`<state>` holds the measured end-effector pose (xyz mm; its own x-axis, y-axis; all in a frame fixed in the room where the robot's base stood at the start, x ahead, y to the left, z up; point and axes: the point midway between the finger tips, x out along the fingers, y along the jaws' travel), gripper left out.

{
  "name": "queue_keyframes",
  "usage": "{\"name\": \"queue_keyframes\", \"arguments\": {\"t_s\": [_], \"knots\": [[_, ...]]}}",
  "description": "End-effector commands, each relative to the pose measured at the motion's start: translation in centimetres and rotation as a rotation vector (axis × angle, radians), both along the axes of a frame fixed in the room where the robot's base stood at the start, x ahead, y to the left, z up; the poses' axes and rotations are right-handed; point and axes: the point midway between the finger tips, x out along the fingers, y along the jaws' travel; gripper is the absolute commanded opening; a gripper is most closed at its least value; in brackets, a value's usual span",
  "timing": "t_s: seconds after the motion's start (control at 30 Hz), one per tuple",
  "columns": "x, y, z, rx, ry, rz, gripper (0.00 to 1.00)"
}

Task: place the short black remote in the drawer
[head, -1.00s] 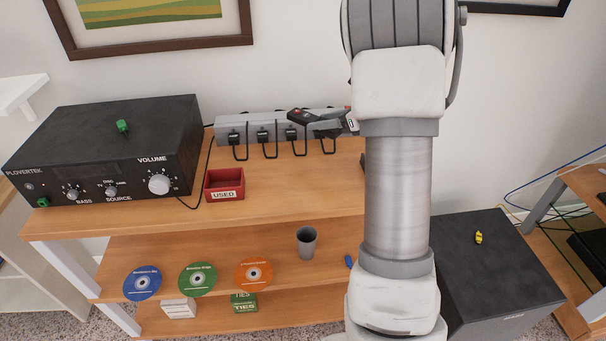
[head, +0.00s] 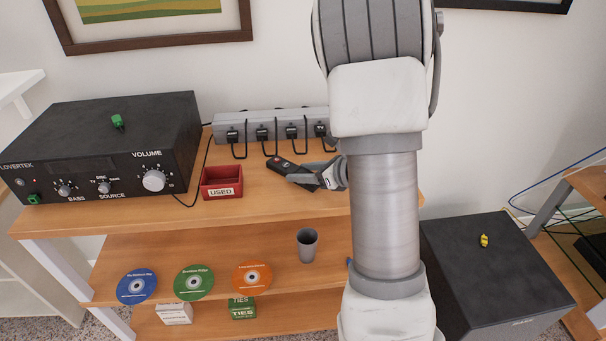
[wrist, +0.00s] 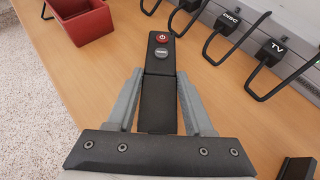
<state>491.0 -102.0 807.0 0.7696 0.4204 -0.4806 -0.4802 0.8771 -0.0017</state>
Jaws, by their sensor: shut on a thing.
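The short black remote (head: 284,168), with a red button at its far end, is above the top shelf of the wooden unit, in front of the power strip. My gripper (head: 303,178) is shut on it. In the wrist view the remote (wrist: 159,75) lies lengthwise between the two grey fingers of my gripper (wrist: 160,82), its button end sticking out past the tips. I cannot tell how far it is above the shelf. No drawer can be made out in these views.
A red box marked USED (head: 222,183) stands left of the remote. Behind is the power strip (head: 270,122) with looped black cords. A black amplifier (head: 100,150) stands at left. A grey cup (head: 307,245) and discs are on the shelf below. A dark object (wrist: 297,170) shows at the wrist view's lower right.

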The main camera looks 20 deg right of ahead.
Motion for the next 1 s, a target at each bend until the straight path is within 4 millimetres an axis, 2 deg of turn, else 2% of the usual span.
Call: {"name": "queue_keyframes", "arguments": {"t_s": [0.27,0.3,0.47,0.87,1.0], "knots": [[0.0,0.0,-0.1,0.0,-0.001,0.0,0.0],[0.0,0.0,-0.1,0.0,-0.001,0.0,0.54],[0.0,0.0,0.0,0.0,0.0,0.0,0.82],[0.0,0.0,0.4,0.0,0.0,0.0,0.82],[-1.8,-1.2,1.6,0.0,-0.002,-0.005,0.82]]}}
